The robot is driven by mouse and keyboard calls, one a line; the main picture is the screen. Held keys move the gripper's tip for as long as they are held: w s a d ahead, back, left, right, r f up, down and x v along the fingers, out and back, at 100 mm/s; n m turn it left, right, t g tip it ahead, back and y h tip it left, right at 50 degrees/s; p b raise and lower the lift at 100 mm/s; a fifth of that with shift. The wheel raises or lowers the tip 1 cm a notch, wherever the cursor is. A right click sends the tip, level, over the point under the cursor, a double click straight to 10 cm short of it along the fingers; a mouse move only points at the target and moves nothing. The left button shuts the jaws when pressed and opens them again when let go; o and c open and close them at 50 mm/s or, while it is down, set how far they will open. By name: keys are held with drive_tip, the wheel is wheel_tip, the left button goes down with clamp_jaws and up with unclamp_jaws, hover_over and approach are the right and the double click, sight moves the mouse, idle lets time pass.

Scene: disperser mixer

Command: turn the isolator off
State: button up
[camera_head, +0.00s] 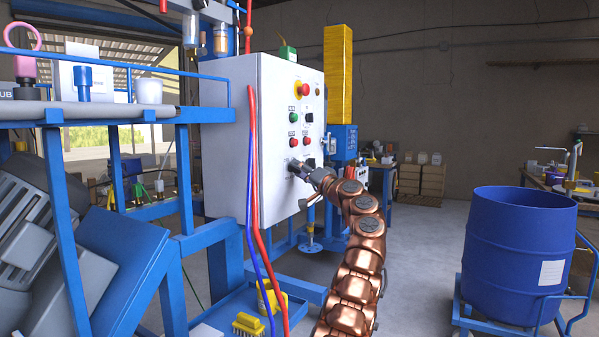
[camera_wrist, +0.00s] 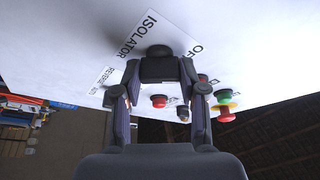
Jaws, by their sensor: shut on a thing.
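The white control cabinet (camera_head: 276,130) stands at the middle of the head view. My gripper (camera_head: 298,171) is at the lower part of its front face, at the end of my copper-coloured arm. In the wrist view my gripper (camera_wrist: 162,78) has its two fingers closed on the sides of the black isolator knob (camera_wrist: 159,54), against the white panel. The label ISOLATOR (camera_wrist: 134,34) is beside the knob, and the label OFF (camera_wrist: 195,48) is partly cut by a finger. The knob's exact turn angle is unclear, as the fingers cover part of it.
A red emergency stop button (camera_head: 303,88) on a yellow base and several small buttons sit higher on the panel. Red and blue hoses (camera_head: 254,180) hang along the cabinet's side. A blue drum (camera_head: 517,255) stands at the right. Floor between is clear.

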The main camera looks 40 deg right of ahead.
drive_tip(key=o, duration=1.1)
drive_tip(key=shift+o, duration=0.2)
drive_tip(key=r+v, duration=0.1)
drive_tip(key=v, duration=1)
drive_tip(key=shift+s+d, duration=0.25)
drive_tip(key=shift+d, duration=0.3)
drive_tip(key=shift+s, duration=0.15)
drive_tip(key=shift+a+f, duration=0.5)
drive_tip(key=shift+f, duration=0.05)
